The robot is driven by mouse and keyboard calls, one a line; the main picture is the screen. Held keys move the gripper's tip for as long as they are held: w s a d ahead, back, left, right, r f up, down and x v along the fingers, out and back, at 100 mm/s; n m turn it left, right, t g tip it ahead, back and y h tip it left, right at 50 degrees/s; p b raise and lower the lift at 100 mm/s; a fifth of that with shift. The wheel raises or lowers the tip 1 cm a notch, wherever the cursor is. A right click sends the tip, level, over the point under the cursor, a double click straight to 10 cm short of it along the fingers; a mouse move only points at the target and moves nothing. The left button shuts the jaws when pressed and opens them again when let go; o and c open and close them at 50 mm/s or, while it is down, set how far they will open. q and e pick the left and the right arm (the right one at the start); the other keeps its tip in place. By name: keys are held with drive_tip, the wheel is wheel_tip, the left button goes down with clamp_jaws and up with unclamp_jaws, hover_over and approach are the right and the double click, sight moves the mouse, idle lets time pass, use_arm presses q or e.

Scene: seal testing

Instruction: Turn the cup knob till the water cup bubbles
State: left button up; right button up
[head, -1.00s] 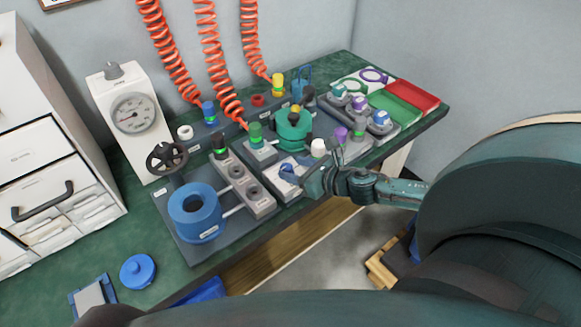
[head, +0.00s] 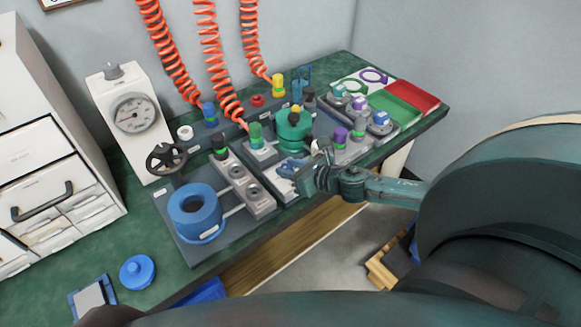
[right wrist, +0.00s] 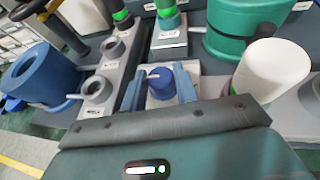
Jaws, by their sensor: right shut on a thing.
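A small blue knob (right wrist: 160,82) stands on a pale plate (right wrist: 165,63) in the middle of the right wrist view. My right gripper (right wrist: 158,88) has one finger on each side of the knob and is shut on it. In the head view my right gripper (head: 293,177) reaches in from the right, low over the front of the panel, and largely hides the knob. A clear bluish vessel (head: 303,74) stands at the back of the bench; I cannot tell whether it is the water cup or see bubbles. My left gripper is not in view.
A white cylinder (right wrist: 270,68) stands close right of my right gripper. A green pot (head: 293,132) is behind it, and a blue ring-shaped vessel (head: 197,212) is to the left. A gauge (head: 134,113) stands at the back left. Red coiled hoses (head: 212,60) hang above.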

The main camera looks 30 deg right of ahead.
drive_tip(key=shift+c, duration=0.8)
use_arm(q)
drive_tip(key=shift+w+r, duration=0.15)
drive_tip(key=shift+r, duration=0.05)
